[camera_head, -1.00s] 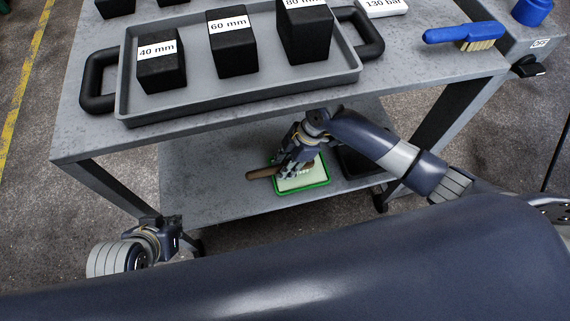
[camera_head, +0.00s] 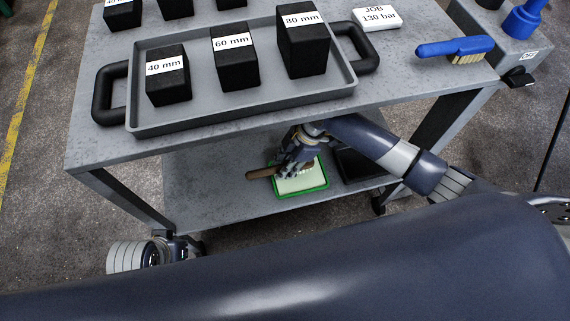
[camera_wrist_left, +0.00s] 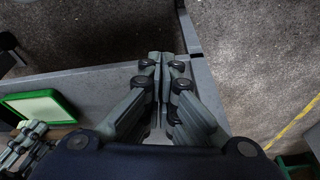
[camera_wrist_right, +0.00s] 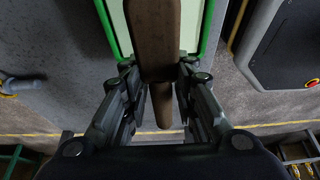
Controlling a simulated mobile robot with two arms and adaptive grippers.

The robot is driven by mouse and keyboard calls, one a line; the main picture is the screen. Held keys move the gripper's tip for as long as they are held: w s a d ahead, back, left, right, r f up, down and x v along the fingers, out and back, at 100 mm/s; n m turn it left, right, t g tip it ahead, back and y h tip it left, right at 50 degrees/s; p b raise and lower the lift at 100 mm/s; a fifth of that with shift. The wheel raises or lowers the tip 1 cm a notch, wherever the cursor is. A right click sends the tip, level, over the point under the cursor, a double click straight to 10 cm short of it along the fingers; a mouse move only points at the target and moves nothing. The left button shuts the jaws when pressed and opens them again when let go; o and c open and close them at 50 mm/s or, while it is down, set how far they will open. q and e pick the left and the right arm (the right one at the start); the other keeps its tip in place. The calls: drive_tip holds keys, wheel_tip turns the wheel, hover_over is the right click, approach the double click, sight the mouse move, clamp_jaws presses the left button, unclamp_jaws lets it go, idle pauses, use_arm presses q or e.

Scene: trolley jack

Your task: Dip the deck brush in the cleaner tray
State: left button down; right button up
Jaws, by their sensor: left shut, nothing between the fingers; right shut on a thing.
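The deck brush has a brown wooden handle (camera_head: 260,174). My right gripper (camera_head: 289,168) is shut on it over the lower shelf. In the right wrist view the handle (camera_wrist_right: 154,40) runs between the fingers (camera_wrist_right: 160,80). The brush's bristles are hidden, so I cannot tell whether they touch the cleaner. The cleaner tray (camera_head: 301,194), green-rimmed with a pale inside, lies directly below the gripper; it also shows in the left wrist view (camera_wrist_left: 70,112). My left gripper (camera_wrist_left: 160,60) is shut and empty, low by the trolley's left front in the head view (camera_head: 190,246).
A dark tray (camera_head: 360,168) lies right of the cleaner tray on the lower shelf (camera_head: 215,185). The trolley's top (camera_head: 400,95) overhangs it, carrying a grey tray (camera_head: 240,109) of labelled black blocks and a blue brush (camera_head: 450,49). The lower shelf's left part is clear.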

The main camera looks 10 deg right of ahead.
sight(281, 167)
drive_tip(key=shift+r+p, duration=0.5)
drive_tip(key=shift+r, duration=0.1)
drive_tip(key=shift+r+p, duration=1.1)
drive_tip(key=shift+p, duration=0.05)
use_arm(q)
wheel_tip(281, 167, down, 11)
drive_tip(key=shift+s+f+g, duration=0.15)
drive_tip(key=shift+s+g, duration=0.1)
drive_tip(key=shift+g, duration=0.15)
